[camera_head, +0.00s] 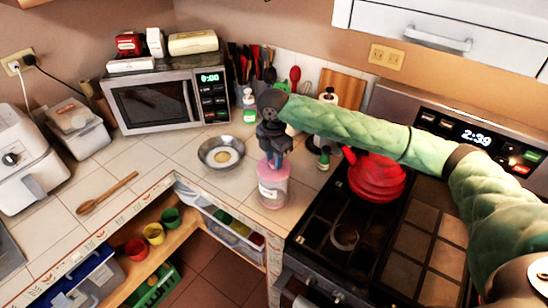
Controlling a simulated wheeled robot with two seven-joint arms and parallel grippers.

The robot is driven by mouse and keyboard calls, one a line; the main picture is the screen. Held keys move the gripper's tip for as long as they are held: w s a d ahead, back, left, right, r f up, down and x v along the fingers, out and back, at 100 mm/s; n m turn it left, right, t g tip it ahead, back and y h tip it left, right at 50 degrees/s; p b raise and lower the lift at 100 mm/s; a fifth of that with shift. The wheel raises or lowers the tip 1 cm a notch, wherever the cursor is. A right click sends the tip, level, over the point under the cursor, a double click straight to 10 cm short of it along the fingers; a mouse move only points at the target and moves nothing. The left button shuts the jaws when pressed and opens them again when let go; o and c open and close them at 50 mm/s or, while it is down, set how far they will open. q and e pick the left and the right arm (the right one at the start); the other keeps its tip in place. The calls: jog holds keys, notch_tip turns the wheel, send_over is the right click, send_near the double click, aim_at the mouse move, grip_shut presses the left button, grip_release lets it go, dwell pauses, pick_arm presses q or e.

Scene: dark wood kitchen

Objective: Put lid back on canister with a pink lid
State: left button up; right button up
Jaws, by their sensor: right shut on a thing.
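The canister (273,196) stands upright at the counter's front corner, left of the stove. It is clear with a pinkish tint and a pale label. The pink lid (265,171) is at the canister's top. My right gripper (276,163) points down from above and is shut on the lid. I cannot tell whether the lid is seated on the rim or just above it. My left gripper is not in view.
A metal bowl (210,160) sits left of the canister. A red kettle (375,179) stands on the stove (327,267) to the right. Bottles and utensils are behind my gripper. A wooden spoon (106,194) lies on the left counter. Open shelves are below the front edge.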

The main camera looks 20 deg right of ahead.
jog(key=shift+f+p, duration=0.15)
jog(key=shift+p, duration=0.7)
dwell(1.1)
jog(key=o, duration=1.5)
jog(key=shift+r+p, duration=1.15)
jog(key=shift+r, duration=0.05)
jog(key=shift+r+p, duration=0.4)
jog(key=shift+r, duration=1.85)
